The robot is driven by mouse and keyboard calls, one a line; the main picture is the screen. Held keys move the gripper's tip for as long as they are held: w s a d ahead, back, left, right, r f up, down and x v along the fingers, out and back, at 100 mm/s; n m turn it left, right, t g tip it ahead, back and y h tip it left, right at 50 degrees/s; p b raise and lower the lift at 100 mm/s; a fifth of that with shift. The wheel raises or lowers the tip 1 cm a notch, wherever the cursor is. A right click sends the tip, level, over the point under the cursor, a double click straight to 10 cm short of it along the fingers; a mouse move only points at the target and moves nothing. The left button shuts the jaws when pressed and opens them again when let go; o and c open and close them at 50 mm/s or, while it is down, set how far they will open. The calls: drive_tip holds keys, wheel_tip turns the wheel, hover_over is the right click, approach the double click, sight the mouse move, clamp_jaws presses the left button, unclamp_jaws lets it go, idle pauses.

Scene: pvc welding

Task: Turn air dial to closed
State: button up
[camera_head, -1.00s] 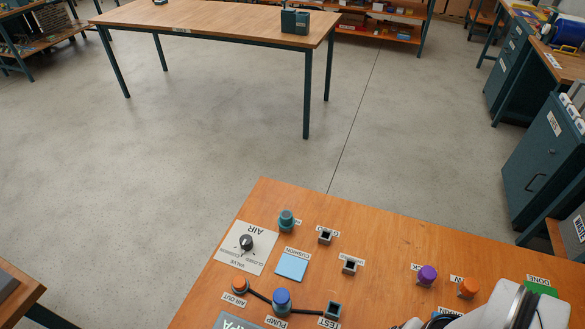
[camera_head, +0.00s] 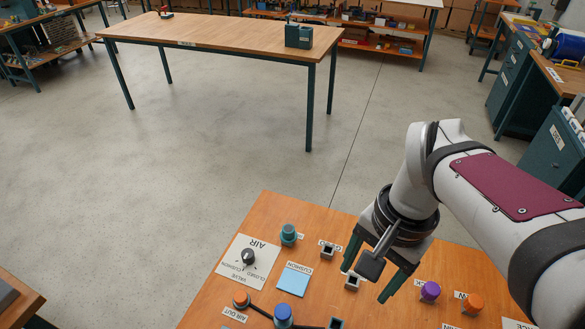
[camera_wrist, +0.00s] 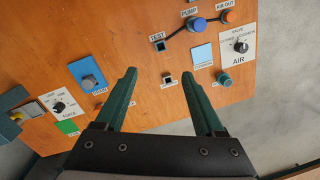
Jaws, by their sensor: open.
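The air dial (camera_head: 248,257) is a black knob on a white plate marked AIR (camera_head: 262,244), at the left part of the orange wooden board. In the wrist view the air dial (camera_wrist: 240,46) is at the upper right. Its plate carries CLOSED and CUSHION labels; I cannot tell for certain which one the knob points to. My gripper (camera_head: 365,284) is above the board, to the right of the dial and apart from it. Its two green fingers are spread and empty; in the wrist view the gripper (camera_wrist: 158,72) shows a wide gap between the fingertips.
Beside the dial are a teal fitting (camera_head: 288,234), a light blue cushion pad (camera_head: 293,280), an orange AIR OUT knob (camera_head: 241,299) and a blue PUMP fitting (camera_head: 283,315). Small square sockets (camera_head: 328,250) lie between dial and gripper. Purple (camera_head: 430,291) and orange (camera_head: 472,303) knobs stand right.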

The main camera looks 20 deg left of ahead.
drive_tip(key=w+a+f, duration=0.1)
drive_tip(key=w+a, duration=0.5)
drive_tip(key=a, duration=0.2)
drive_tip(key=n+h, duration=0.1)
drive_tip(key=n, duration=0.1)
hover_over(248, 253)
wheel_tip(248, 253, down, 8)
drive_tip(key=shift+t, duration=0.3)
wheel_tip(248, 253, down, 16)
drive_tip(key=shift+f, duration=0.15)
clamp_jaws()
